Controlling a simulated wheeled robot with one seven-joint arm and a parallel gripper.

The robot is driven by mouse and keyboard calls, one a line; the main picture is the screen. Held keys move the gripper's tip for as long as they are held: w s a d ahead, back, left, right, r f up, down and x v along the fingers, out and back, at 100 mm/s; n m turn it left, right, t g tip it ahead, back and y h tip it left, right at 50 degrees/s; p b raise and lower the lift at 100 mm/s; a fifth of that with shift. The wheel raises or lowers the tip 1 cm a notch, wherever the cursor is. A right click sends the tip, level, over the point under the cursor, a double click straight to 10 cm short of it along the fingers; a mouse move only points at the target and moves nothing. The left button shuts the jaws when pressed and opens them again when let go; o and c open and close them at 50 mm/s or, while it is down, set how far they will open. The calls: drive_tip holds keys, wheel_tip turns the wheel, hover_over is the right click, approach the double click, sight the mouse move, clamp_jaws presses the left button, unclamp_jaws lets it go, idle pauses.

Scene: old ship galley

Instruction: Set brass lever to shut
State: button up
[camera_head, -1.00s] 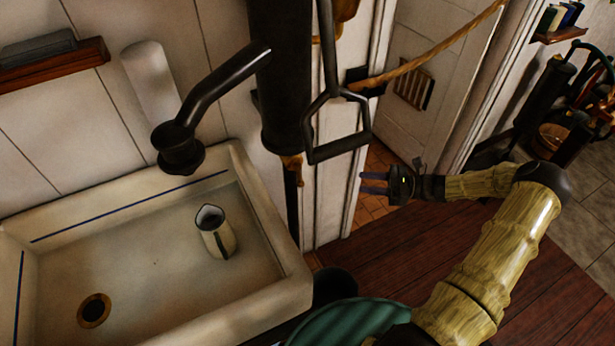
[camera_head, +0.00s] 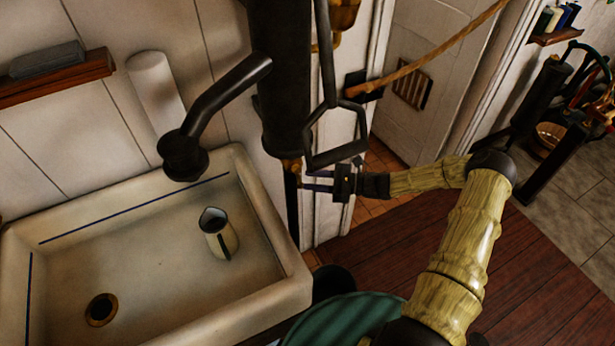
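A small brass piece (camera_head: 292,166), which looks like the brass lever, shows at the lower end of the black pump body (camera_head: 281,100). It is small and partly hidden, so its setting cannot be told. My gripper (camera_head: 308,181) is just right of and slightly below it, with its fingers pointing left. The two dark fingers are apart with nothing between them. I cannot tell whether a fingertip touches the brass.
The pump's black handle with a loop grip (camera_head: 336,158) hangs just above my gripper. A pale sink (camera_head: 265,297) with a small jug (camera_head: 218,235) stands left, under the black spout (camera_head: 183,157). More brass (camera_head: 344,15) shows at the top. A rope (camera_head: 430,60) crosses the upper right.

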drive_tip(key=shift+w+a, duration=0.2)
drive_tip(key=shift+a, duration=0.85)
clamp_jaws()
